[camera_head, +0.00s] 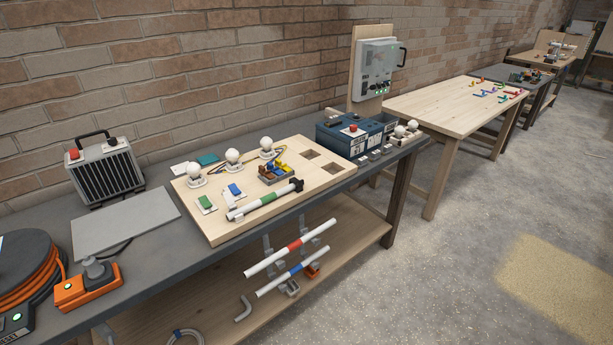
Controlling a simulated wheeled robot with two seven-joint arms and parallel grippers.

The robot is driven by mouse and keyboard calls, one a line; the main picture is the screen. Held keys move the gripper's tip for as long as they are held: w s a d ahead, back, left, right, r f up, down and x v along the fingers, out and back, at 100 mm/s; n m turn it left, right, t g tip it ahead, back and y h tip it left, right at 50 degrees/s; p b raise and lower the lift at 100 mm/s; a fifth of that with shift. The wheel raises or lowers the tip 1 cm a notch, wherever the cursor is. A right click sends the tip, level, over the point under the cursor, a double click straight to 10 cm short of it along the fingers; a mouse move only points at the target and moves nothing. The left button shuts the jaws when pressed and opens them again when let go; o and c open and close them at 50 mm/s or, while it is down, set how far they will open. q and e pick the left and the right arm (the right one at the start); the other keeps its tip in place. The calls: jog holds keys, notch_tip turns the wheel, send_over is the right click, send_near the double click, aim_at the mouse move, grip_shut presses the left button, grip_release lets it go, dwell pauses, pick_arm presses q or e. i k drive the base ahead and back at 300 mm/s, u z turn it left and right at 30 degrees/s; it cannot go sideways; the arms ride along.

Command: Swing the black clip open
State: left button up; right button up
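A wooden board (222,227) lies on the dark workbench. A white tube with a green band (268,198) lies along its front edge. A small black piece (298,185), which looks like the black clip, is at the tube's right end. It is too small to tell whether it is open or shut. A grey holder (238,217) is near the tube's left end. Neither of my grippers is in view.
A blue box (341,137) stands to the right. A heater (105,170) and an orange cable reel (30,265) are left. Tubes (290,248) are mounted below the bench front.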

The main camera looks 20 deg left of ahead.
aim_at(296, 181)
jog(key=z, duration=0.3)
jog(key=k, duration=0.4)
jog(key=z, duration=1.05)
jog(key=k, duration=1)
jog(key=z, duration=0.6)
jog(key=i, duration=1.55)
jog(key=u, duration=0.35)
jog(key=i, duration=2.2)
jog(key=u, duration=1.15)
jog(key=i, duration=1.1)
jog(key=u, duration=1.8)
jog(key=i, duration=0.65)
jog(key=u, duration=0.45)
